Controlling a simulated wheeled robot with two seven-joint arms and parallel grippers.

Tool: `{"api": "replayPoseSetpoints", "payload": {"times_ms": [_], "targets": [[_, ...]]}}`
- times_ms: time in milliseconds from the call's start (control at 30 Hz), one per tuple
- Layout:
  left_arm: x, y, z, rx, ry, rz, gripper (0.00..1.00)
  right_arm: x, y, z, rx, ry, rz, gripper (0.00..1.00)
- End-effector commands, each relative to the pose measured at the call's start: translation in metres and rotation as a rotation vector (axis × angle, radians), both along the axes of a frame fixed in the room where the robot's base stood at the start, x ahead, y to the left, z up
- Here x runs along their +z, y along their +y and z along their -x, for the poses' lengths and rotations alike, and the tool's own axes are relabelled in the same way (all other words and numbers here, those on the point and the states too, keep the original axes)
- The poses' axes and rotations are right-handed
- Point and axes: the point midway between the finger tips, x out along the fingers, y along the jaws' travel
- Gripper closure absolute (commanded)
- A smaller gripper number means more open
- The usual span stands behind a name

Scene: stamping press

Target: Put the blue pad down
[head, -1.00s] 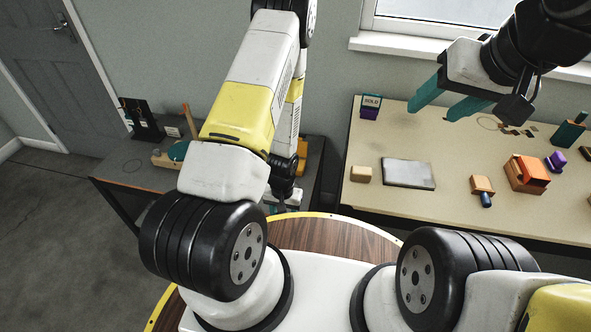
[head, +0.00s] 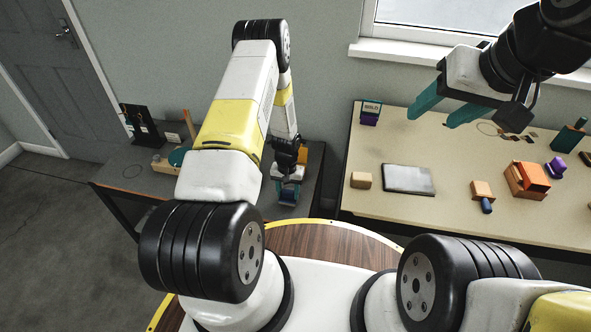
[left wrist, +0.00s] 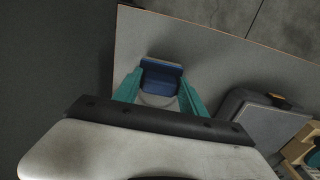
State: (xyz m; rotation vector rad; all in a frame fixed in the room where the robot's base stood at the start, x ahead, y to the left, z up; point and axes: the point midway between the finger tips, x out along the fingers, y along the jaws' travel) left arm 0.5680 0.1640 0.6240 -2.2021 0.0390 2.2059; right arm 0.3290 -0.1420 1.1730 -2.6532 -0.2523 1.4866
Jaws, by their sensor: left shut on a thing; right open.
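The blue pad (left wrist: 162,78) sits between the two teal fingers of my left gripper (left wrist: 160,98) in the left wrist view. The fingers are shut on its sides. In the head view the blue pad (head: 288,197) shows below my left gripper (head: 288,182), over the dark grey table (head: 225,188) near its right end. I cannot tell whether the pad touches the tabletop. My right gripper (head: 442,108) is open and empty above the beige table; its two teal fingers are apart.
A black stand (head: 143,125) and a wooden piece with a green part (head: 177,157) are at the grey table's left.

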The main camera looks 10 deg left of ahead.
Motion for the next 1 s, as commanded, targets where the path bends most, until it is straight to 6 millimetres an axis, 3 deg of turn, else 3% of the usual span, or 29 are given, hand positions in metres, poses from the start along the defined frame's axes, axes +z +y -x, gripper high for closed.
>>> {"api": "replayPoseSetpoints", "payload": {"times_ms": [100, 433, 467, 533, 567, 867, 1000], "targets": [[-0.014, 0.000, 0.000, 0.001, -0.001, 0.000, 0.89, 0.000, 0.000, 0.000, 0.000, 0.000, 0.000, 0.46], [-0.016, 0.000, -0.001, 0.001, -0.002, -0.001, 0.89, 0.000, 0.000, 0.000, 0.000, 0.000, 0.000, 0.46], [-0.016, 0.000, -0.001, 0.001, -0.002, -0.001, 0.45, 0.000, 0.000, 0.000, 0.000, 0.000, 0.000, 0.46], [-0.016, 0.000, -0.001, 0.001, -0.002, -0.001, 0.32, 0.000, 0.000, 0.000, 0.000, 0.000, 0.000, 0.46], [-0.016, 0.000, -0.001, 0.001, -0.002, -0.001, 0.30, 0.000, 0.000, 0.000, 0.000, 0.000, 0.000, 0.46], [-0.015, 0.000, -0.001, 0.001, -0.002, 0.000, 0.30, 0.000, 0.000, 0.000, 0.000, 0.000, 0.000, 0.46], [-0.003, 0.000, -0.002, 0.001, -0.004, 0.000, 0.30, 0.000, 0.000, 0.000, 0.000, 0.000, 0.000, 0.46]]}}
